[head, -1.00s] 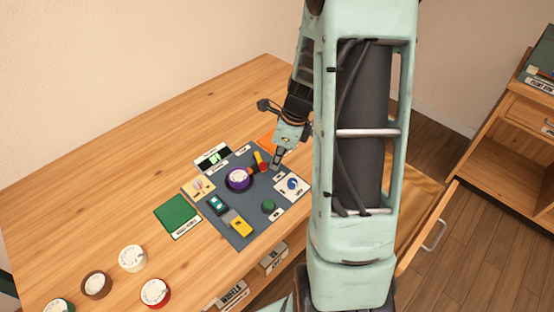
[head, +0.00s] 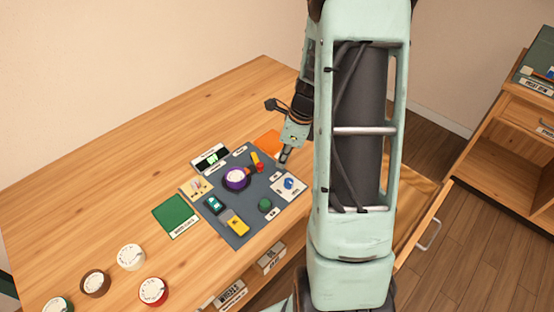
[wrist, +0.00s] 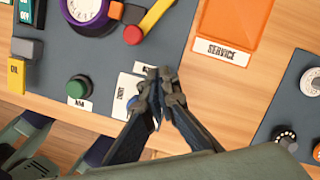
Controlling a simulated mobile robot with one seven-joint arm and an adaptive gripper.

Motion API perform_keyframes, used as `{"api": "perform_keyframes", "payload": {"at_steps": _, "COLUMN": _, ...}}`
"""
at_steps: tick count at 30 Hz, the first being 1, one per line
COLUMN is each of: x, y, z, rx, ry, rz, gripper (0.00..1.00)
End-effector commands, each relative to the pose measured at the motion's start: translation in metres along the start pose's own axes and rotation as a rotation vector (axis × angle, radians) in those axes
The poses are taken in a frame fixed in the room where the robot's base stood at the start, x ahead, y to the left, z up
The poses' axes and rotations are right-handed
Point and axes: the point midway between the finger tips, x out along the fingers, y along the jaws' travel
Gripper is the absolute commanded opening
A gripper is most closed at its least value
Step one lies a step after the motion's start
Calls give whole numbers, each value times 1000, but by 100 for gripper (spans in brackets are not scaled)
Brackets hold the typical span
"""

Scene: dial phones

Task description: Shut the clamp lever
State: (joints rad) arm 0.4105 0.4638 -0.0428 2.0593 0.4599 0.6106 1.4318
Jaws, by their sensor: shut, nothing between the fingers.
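The clamp lever (head: 256,158) is a yellow bar with a red knob (head: 259,167) at its end, beside the purple dial phone (head: 236,178) on the grey mat (head: 218,232). In the wrist view the lever (wrist: 155,15) slants at the top, its red knob (wrist: 132,35) lying near the purple phone's edge (wrist: 112,12). My gripper (head: 283,159) is shut and empty, to the right of the lever and apart from it. In the wrist view its fingertips (wrist: 160,74) lie over a white label, below and right of the red knob.
An orange tray (wrist: 235,18) labelled SERVICE lies right of the mat. A green button (head: 265,205), a blue knob (head: 289,183) and a yellow block (head: 238,226) stand on the mat. Several dial discs sit at the table's front left. The table's back left is clear.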

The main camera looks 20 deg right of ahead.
Motion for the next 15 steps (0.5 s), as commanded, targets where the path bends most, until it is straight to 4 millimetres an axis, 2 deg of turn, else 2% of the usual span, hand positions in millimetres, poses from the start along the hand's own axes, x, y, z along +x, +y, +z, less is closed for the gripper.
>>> {"api": "perform_keyframes", "payload": {"at_steps": 2, "x": -5, "y": -4, "z": -8, "rx": 1, "ry": 1, "rz": -3, "gripper": 0}}
{"api": "perform_keyframes", "payload": {"at_steps": 3, "x": -20, "y": -4, "z": -5, "rx": -3, "ry": -2, "rz": -7, "gripper": 0}}
{"api": "perform_keyframes", "payload": {"at_steps": 9, "x": -66, "y": -2, "z": -5, "rx": -3, "ry": -1, "rz": -6, "gripper": 0}}
{"api": "perform_keyframes", "payload": {"at_steps": 15, "x": -94, "y": -1, "z": -6, "rx": -2, "ry": 0, "rz": -3, "gripper": 0}}
